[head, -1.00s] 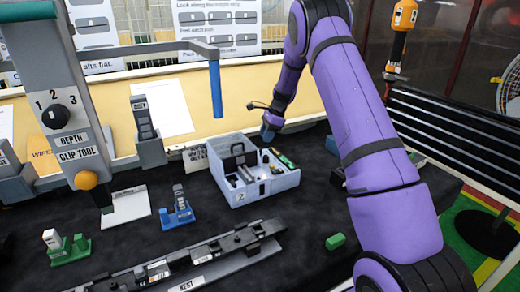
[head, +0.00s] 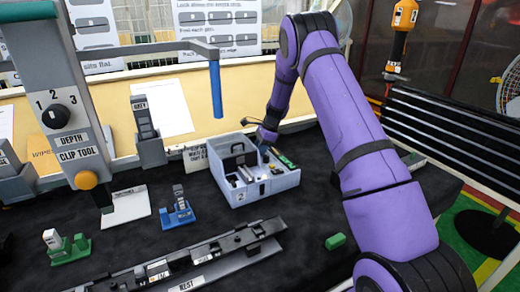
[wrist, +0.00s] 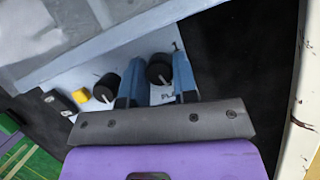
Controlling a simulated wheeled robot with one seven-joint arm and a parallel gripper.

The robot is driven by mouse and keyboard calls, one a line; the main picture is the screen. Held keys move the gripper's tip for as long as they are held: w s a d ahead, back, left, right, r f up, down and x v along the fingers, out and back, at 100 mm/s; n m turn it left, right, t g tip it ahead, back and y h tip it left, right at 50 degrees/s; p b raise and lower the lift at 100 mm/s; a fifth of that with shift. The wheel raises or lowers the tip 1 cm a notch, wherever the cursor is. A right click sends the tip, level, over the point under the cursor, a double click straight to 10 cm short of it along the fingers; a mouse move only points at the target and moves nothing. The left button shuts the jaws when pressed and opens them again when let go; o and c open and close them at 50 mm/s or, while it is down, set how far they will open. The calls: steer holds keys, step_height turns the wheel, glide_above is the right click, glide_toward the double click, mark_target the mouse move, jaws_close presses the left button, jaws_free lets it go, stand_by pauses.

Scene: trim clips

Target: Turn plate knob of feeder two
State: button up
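Feeder two is a pale grey open box (head: 240,190) with a "2" on its front, in the middle of the bench in the head view. My gripper (head: 266,138) is at its back right side. In the wrist view, a face of the box carries two black knobs with white pointer lines. The right one, the plate knob (wrist: 159,71), sits between the blue fingers of my gripper (wrist: 157,72), above a partly hidden label starting "PLA". The fingers look open around it; I cannot tell whether they touch it. The other knob (wrist: 106,87) is just outside the left finger.
A yellow button (wrist: 80,97) is left of the knobs. The clip tool (head: 75,150) stands at left, with a blue clip stand (head: 178,215) nearer the box. A long rest rail (head: 190,265) lies in front. A green block (head: 335,241) lies to the right.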

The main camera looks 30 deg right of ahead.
steer(key=shift+n, duration=0.3)
steer(key=n+g, duration=0.1)
steer(key=n, duration=0.2)
steer(key=shift+w+g, duration=0.15)
steer(key=shift+g, duration=0.25)
steer(key=shift+w+n+g+h, duration=0.15)
steer(key=shift+n+g, duration=0.25)
steer(key=shift+n, duration=0.85)
steer(key=shift+s+n+g+h, duration=0.15)
steer(key=shift+n+g, duration=0.25)
steer(key=shift+n, duration=0.85)
steer(key=o, duration=0.7)
steer(key=shift+c, duration=0.2)
steer(key=shift+w+r, duration=0.1)
steer(key=v, duration=1)
steer(key=shift+r, duration=0.25)
steer(key=shift+w+d, duration=0.1)
steer(key=shift+d, duration=0.05)
